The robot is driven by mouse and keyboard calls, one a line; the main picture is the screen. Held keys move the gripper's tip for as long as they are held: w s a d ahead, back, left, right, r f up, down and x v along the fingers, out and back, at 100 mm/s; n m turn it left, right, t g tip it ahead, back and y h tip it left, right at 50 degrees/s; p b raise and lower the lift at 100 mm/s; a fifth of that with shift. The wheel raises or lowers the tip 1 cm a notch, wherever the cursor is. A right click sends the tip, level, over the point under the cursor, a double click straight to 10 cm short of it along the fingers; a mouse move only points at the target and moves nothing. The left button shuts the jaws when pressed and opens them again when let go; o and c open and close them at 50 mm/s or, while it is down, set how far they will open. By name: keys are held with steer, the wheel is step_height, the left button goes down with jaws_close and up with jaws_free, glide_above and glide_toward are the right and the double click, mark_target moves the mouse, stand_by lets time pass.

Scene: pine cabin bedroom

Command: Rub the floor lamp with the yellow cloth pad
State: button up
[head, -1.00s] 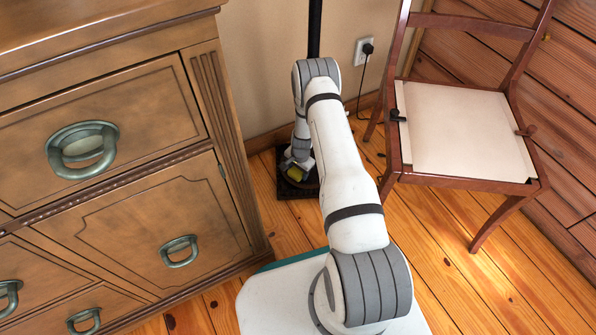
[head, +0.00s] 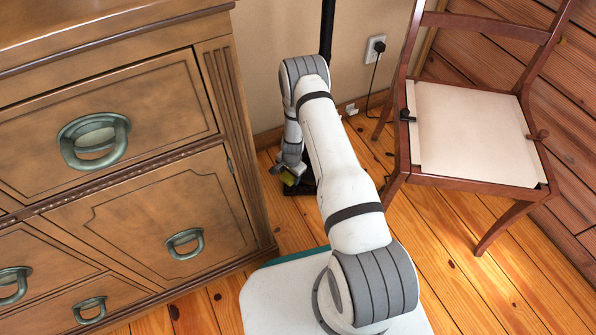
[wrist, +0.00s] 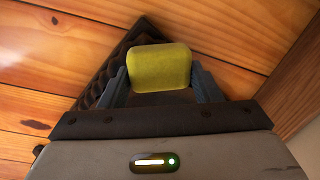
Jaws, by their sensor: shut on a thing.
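The floor lamp shows in the head view as a black upright pole (head: 327,30) against the wall, behind my arm. Its dark base (head: 305,187) stands on the floor and is partly hidden by my arm and gripper. My gripper (head: 282,177) is low beside the base, at its left. In the wrist view my gripper (wrist: 160,88) is shut on the yellow cloth pad (wrist: 159,67). The dark, patterned base (wrist: 108,70) shows behind the pad. I cannot tell whether the pad touches the lamp.
A wooden dresser (head: 150,150) with metal handles stands close at the left. A chair (head: 475,130) with a pale seat stands at the right. A black plug and cord (head: 377,58) hang at the wall. Plank floor (head: 430,240) is clear between my base and the chair.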

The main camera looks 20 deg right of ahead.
steer(key=shift+a, duration=0.15)
steer(key=shift+r+p, duration=1.95)
steer(key=shift+r, duration=1.1)
steer(key=shift+r+p, duration=0.95)
steer(key=shift+r, duration=0.55)
